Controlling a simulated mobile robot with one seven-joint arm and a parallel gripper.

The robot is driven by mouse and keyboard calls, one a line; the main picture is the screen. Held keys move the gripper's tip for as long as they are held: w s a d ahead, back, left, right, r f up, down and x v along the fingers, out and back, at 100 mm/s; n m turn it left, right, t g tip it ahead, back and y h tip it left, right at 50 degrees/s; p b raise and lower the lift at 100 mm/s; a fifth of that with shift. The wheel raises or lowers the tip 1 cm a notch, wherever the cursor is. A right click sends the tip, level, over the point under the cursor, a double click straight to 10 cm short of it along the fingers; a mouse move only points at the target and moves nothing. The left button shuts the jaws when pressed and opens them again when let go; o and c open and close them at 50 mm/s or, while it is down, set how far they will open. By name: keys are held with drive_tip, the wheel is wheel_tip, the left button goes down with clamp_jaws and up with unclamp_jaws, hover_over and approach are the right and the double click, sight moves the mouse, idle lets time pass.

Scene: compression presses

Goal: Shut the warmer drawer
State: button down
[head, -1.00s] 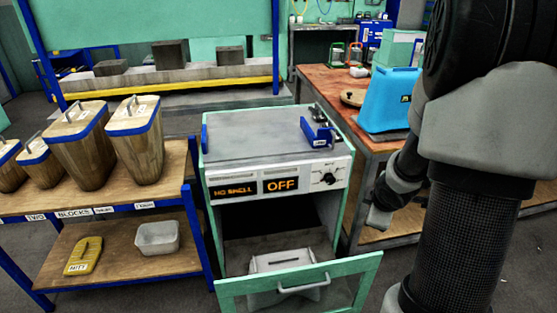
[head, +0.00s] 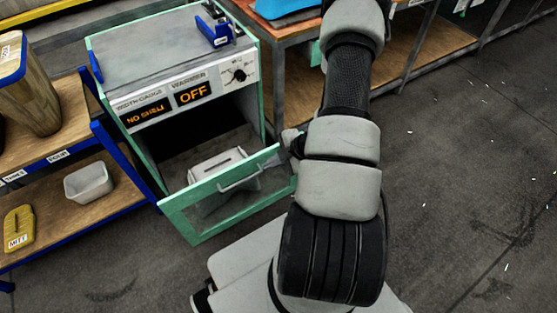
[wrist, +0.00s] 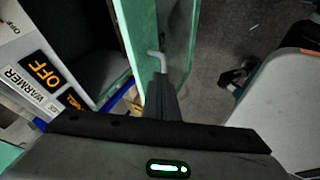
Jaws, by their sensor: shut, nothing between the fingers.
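The warmer (head: 135,70) is a green-edged cabinet with a display reading OFF; its panel also shows in the wrist view (wrist: 38,68). Its drawer (head: 190,212) is pulled out, with a green-framed front and a grey bar handle (head: 241,184). A pale box with a slot (head: 213,165) sits in the drawer. My gripper (head: 291,150) is at the right end of the drawer front, partly hidden by my arm. In the wrist view the shut, empty fingers (wrist: 161,97) lie close to the handle (wrist: 155,56) and drawer front (wrist: 130,25); I cannot tell whether they touch.
A blue-framed shelf (head: 125,165) stands close on the left with a grey bin (head: 88,182) and a yellow mitt (head: 18,228). A wooden-topped workbench (head: 285,28) is behind on the right. The floor on the right (head: 470,170) is clear.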

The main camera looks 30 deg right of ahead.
sight(252, 162)
drive_tip(key=w, duration=0.1)
drive_tip(key=w+f, duration=0.1)
drive_tip(key=w+a+f, duration=0.1)
drive_tip(key=shift+w, duration=1.05)
drive_tip(key=shift+w, duration=0.1)
